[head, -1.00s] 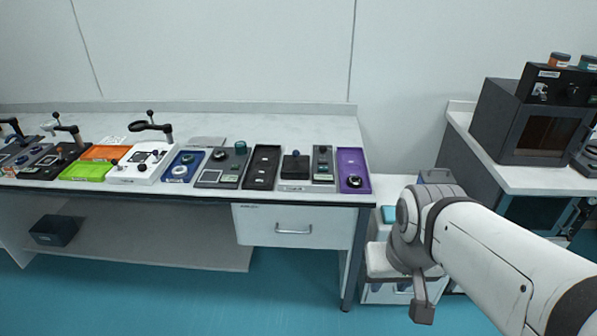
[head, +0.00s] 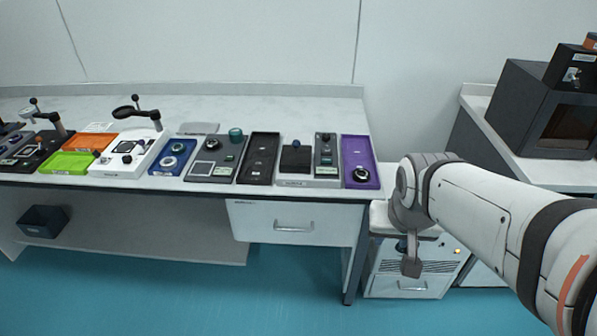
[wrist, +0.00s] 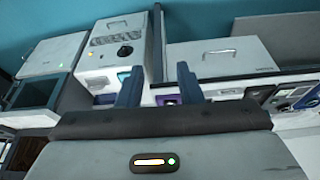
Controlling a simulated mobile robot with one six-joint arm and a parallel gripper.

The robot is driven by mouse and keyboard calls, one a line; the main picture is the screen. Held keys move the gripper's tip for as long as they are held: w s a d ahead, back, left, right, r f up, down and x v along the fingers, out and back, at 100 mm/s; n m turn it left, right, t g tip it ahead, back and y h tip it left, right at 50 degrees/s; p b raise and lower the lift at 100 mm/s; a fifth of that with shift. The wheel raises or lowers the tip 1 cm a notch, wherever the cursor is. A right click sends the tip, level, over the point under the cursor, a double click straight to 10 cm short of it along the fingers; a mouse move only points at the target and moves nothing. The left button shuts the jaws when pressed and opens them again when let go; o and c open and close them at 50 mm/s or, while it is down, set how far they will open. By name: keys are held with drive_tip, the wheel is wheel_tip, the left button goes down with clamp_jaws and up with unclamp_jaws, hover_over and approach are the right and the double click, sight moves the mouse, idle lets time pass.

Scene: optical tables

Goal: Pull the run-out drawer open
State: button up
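The white drawer (head: 260,222) hangs under the right end of the long bench and looks shut. Its grey bar handle (head: 293,226) is on the front; the small label is too small to read. The wrist view, which appears inverted, also shows the drawer front (wrist: 253,58) and its handle (wrist: 220,54), beyond and to the right of my fingers. My gripper (wrist: 160,69) is open and empty, its two blue-grey fingers spread, apart from the handle.
Trays and devices, including a purple tray (head: 361,162), line the edge of the bench (head: 300,115). A white cabinet (head: 385,268) stands right of the bench leg (head: 355,255), behind my gripper. A dark oven (head: 520,100) is at right. The floor before the drawer is clear.

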drive_tip(key=w+f+m+t+b, duration=0.35)
drive_tip(key=w+f+b, duration=0.25)
drive_tip(key=w+f, duration=0.65)
drive_tip(key=m+t+y+b, duration=0.4)
drive_tip(key=y+b, duration=0.3)
drive_tip(key=b, duration=0.3)
approach(294, 230)
drive_tip(key=w+d+r, duration=0.3)
drive_tip(key=w+d, duration=0.1)
drive_tip(key=d, duration=0.2)
drive_tip(key=a+f+m+y+b, duration=0.2)
drive_tip(key=a+f+y+b, duration=0.25)
drive_tip(key=a+f, duration=0.2)
drive_tip(key=shift+t, duration=0.25)
drive_tip(key=x, duration=0.6)
drive_tip(key=shift+f+b, duration=0.1)
drive_tip(key=shift+b, duration=0.2)
drive_tip(key=shift+c, duration=0.4)
clamp_jaws()
